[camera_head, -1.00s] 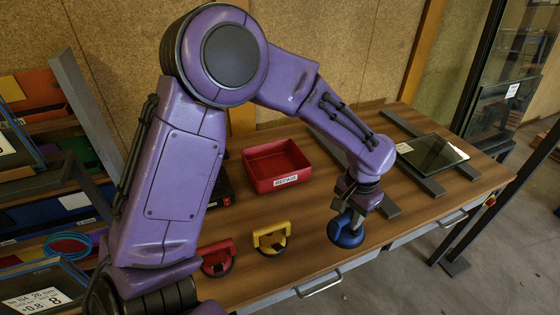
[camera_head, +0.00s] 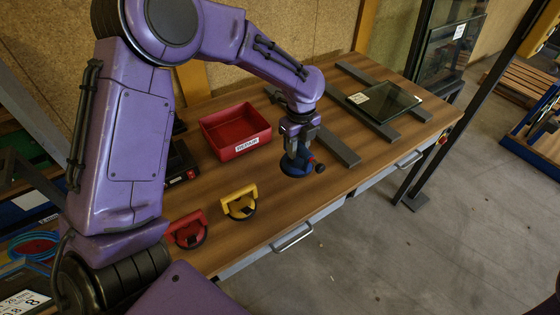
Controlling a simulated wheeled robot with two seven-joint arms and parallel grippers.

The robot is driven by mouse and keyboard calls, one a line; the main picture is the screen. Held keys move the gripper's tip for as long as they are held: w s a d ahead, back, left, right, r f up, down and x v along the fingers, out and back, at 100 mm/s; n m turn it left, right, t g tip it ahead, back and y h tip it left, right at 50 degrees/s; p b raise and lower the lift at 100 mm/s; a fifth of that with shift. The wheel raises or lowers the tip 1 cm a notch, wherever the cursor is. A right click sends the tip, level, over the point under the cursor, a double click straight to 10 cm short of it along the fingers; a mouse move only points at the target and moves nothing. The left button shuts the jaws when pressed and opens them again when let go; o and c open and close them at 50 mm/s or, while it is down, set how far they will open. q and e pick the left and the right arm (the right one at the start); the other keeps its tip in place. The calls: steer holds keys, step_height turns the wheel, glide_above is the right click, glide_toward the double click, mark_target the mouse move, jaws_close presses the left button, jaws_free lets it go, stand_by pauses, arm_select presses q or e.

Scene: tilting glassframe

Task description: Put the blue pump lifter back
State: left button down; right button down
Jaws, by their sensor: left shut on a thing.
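The blue pump lifter (camera_head: 292,167) is at the front middle of the wooden workbench, with its round pad downward. My left gripper (camera_head: 299,150) comes down on it from above and is shut on it. The gripper hides part of its handle. I cannot tell whether the pad touches the bench top. A yellow lifter (camera_head: 240,203) and a red lifter (camera_head: 187,231) lie to its left along the front of the bench. My right gripper is not in view.
A red bin (camera_head: 236,131) labelled REPAIR stands behind the lifters. Dark bars (camera_head: 338,148) lie across the bench to the right, and a glass pane (camera_head: 384,102) rests on some of them. A black device (camera_head: 178,165) sits left of the bin. Bench between is clear.

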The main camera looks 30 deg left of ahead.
arm_select(q)
steer(key=a+f, duration=0.1)
steer(key=f, duration=0.2)
steer(key=a+f+p, duration=0.1)
steer(key=a+f, duration=0.1)
steer(key=f, duration=0.1)
steer(key=a+f+p, duration=0.1)
steer(key=a+f, duration=0.1)
steer(key=f, duration=0.1)
steer(key=shift+s+a, duration=0.2)
steer(key=shift+s, duration=0.15)
steer(key=shift+w+f, duration=0.1)
steer(key=shift+d+f, duration=0.1)
steer(key=shift+f, duration=0.05)
steer(key=c, duration=0.8)
jaws_free()
step_height(320, 180, up, 12)
steer(key=b, duration=0.2)
steer(key=shift+r, duration=0.2)
